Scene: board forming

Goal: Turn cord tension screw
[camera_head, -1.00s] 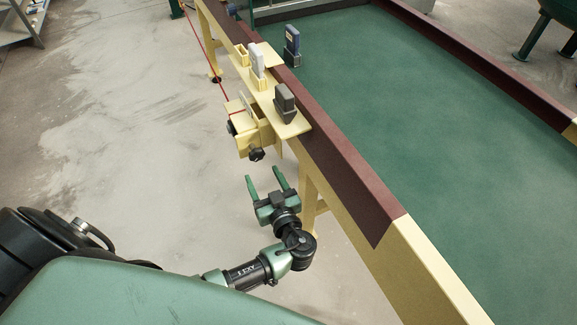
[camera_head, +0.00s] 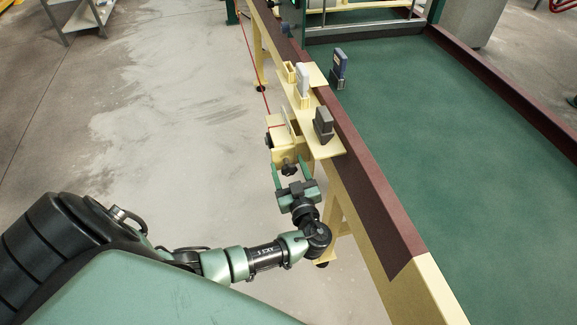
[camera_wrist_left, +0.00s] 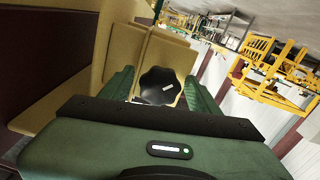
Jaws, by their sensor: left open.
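The cord tension screw has a black lobed knob (camera_head: 289,169) on the near end of a cream box (camera_head: 288,153) mounted at the table's left side. A red cord (camera_head: 259,80) runs along the left from the box towards the back. My left gripper (camera_head: 291,175) is open, its two green fingers pointing at the box. My right gripper is not in view.
A cream shelf (camera_head: 330,150) above the box carries a dark grey block (camera_head: 324,122) and a light grey piece (camera_head: 303,79). A cream leg (camera_head: 331,222) stands right of my gripper.

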